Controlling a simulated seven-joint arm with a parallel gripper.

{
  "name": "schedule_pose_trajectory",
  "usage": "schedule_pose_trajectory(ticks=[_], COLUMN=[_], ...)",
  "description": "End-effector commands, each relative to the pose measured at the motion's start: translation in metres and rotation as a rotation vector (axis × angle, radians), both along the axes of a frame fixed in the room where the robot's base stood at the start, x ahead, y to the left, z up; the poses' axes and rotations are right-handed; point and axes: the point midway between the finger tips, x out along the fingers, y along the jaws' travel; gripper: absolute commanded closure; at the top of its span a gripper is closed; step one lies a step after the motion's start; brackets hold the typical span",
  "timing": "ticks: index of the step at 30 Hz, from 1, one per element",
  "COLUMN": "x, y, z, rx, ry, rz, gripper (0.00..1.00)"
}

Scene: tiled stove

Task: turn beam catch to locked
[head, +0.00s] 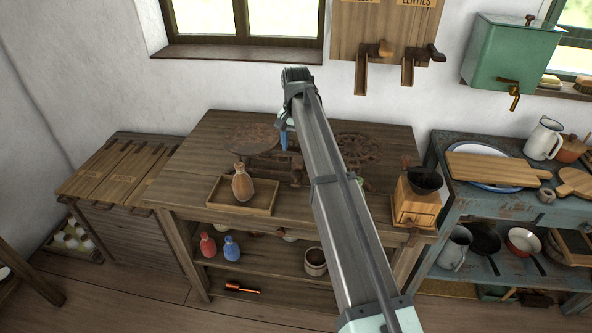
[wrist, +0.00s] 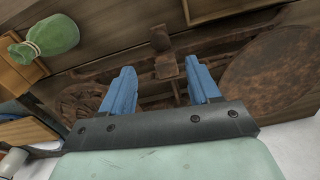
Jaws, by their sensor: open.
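A rusty beam scale lies on the wooden table, with its beam (wrist: 140,78) across the wrist view. A solid round pan (wrist: 285,70) is at right and a spoked one (wrist: 80,98) at left; in the head view these pans are swapped, solid (head: 252,138) left and spoked (head: 357,149) right. A small rusty block (wrist: 167,66), with a knob-like piece (wrist: 160,38) beyond it, seems to be the beam catch; its setting cannot be told. My gripper (wrist: 163,84) has blue fingers spread apart, the block showing between and slightly beyond their tips. Contact is unclear. In the head view my gripper (head: 283,141) is partly hidden by my arm.
A tray (head: 215,190) with a brown bottle-shaped sack (head: 242,184) stands at the table's front left. A green sack (wrist: 48,38) lies near the scale in the wrist view. A coffee grinder (head: 414,205) stands at the right edge. Wall dispensers (head: 362,72) hang behind.

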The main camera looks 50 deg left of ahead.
Motion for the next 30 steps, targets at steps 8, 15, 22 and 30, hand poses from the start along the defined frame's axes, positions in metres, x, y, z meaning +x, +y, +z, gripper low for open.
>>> schedule_pose_trajectory(ticks=[8,15,22,30], x=[0.000,0.000,0.000,0.000], y=[-0.001,0.000,0.000,0.000], z=[-0.051,-0.085,-0.100,-0.102], rx=[-0.002,-0.001,0.000,0.000], ry=[0.001,0.001,0.000,0.000], rz=[0.001,0.002,0.002,0.002], gripper=[0.39,0.39,0.39,0.39])
